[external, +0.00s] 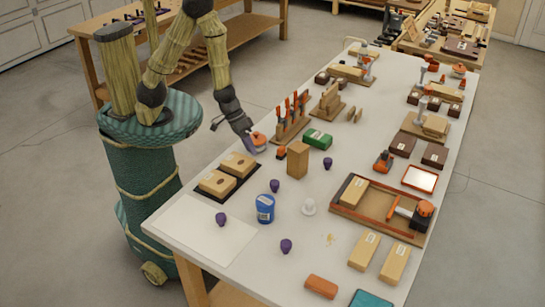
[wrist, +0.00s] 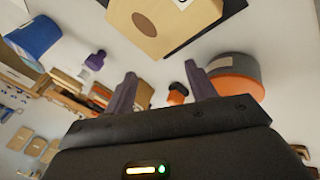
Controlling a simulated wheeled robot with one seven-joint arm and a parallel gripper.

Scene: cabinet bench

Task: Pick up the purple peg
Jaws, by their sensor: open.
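Several purple pegs stand on the white bench in the external view: one by the blue can (external: 274,185), one on the pale sheet (external: 222,218), one nearer the front (external: 286,245) and one by the green box (external: 327,163). One purple peg (wrist: 96,60) shows in the wrist view, left of my fingers and apart from them. My gripper (external: 233,139) is at the bench's left edge, beside an orange-topped round object and away from the pegs. In the wrist view my gripper (wrist: 160,80) is open, with nothing between its fingers.
Two wooden blocks with dark ovals (external: 217,183) lie on a black mat near my gripper. A blue can (external: 265,208), upright wooden block (external: 297,160), green box (external: 318,138) and tool rack (external: 292,125) stand around the pegs. The orange-and-grey round object (wrist: 235,82) is close to my right finger.

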